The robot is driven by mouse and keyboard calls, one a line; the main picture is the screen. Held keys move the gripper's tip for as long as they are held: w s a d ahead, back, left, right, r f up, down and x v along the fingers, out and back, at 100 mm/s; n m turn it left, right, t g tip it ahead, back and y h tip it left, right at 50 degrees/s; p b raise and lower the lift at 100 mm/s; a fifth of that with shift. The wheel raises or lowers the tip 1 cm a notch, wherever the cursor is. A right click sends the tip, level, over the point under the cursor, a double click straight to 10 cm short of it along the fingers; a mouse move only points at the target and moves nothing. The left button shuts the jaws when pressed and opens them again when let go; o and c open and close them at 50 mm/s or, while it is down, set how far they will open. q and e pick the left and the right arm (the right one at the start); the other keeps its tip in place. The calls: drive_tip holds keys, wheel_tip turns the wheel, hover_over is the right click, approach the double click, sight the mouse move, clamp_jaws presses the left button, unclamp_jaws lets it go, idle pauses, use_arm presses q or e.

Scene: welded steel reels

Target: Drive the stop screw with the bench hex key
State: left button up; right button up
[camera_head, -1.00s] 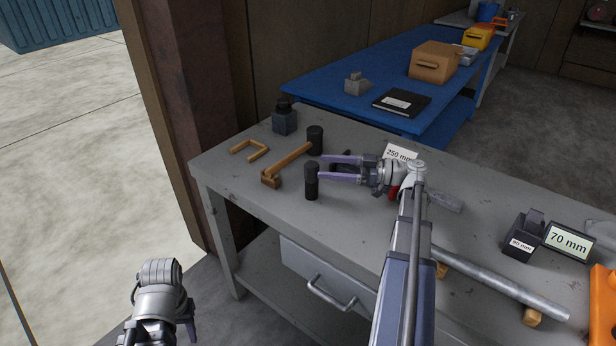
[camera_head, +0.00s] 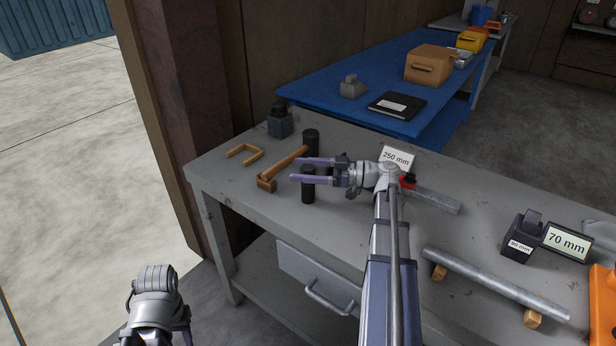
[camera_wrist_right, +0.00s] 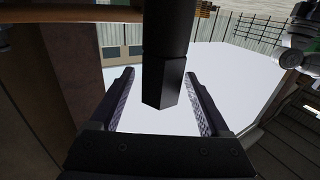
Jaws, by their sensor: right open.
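A black upright post (camera_head: 307,192), seemingly the hex key's grip, stands on the grey bench (camera_head: 225,187). In the right wrist view this post (camera_wrist_right: 164,75) has flat facets and sits between my fingers, with gaps on both sides. I cannot make out the stop screw.
A steel bar (camera_head: 495,283) lies at the right. A blue table (camera_head: 335,67) stands behind.

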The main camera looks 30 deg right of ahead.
drive_tip(key=shift+x, duration=0.9)
clamp_jaws()
